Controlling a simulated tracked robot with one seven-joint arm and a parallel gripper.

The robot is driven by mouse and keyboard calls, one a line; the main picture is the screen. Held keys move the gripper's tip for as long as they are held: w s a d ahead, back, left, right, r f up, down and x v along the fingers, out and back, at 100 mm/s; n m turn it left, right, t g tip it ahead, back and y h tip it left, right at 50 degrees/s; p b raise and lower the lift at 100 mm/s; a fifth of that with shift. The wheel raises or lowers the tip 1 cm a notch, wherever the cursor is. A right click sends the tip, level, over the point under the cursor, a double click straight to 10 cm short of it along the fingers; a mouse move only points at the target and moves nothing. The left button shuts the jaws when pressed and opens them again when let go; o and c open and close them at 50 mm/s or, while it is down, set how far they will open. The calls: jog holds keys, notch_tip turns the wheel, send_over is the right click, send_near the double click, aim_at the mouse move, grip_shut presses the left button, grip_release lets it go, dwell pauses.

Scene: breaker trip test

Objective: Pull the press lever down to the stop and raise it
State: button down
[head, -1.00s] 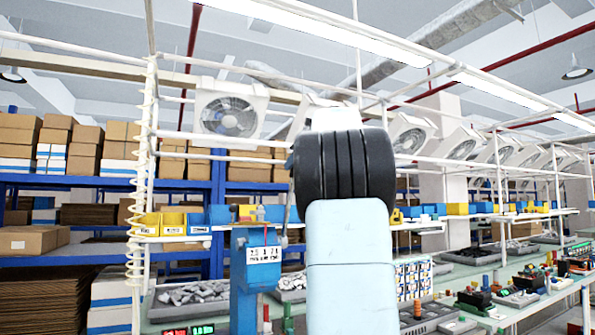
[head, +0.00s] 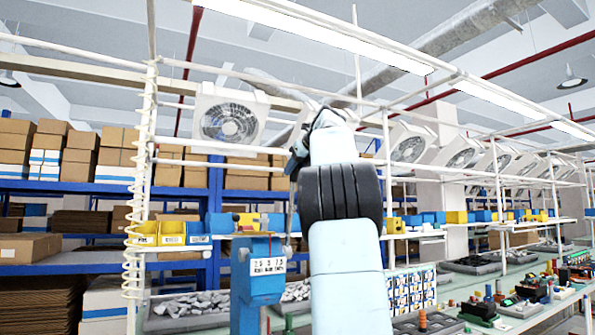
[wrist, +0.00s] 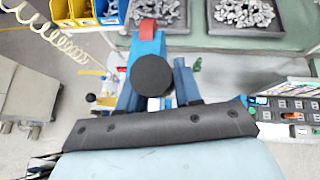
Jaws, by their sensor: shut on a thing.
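The blue press (head: 258,285) stands on the bench, left of my arm in the head view, with a white number label on its front. Its thin grey lever (head: 291,212) rises beside it towards my gripper (head: 299,153), which is partly hidden by my wrist. In the wrist view the black round lever knob (wrist: 152,75) sits between the blue fingers of my gripper (wrist: 157,92), which is shut on it. The press's blue body with a red top (wrist: 147,30) shows beyond the knob. The lever's shaft is hidden behind the knob there.
Grey trays of metal parts (head: 188,304) lie behind the press. Yellow and blue bins (head: 172,233) stand on a rail above. A coiled white hose (head: 136,230) hangs at left. The bench at right (head: 478,285) holds several small parts and fixtures.

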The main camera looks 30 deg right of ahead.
jog(key=shift+d, duration=0.1)
jog(key=c, duration=0.8)
grip_release()
jog(key=shift+c, duration=0.2)
jog(key=v, duration=1.3)
jog(key=shift+s, duration=0.25)
jog(key=shift+r, duration=0.1)
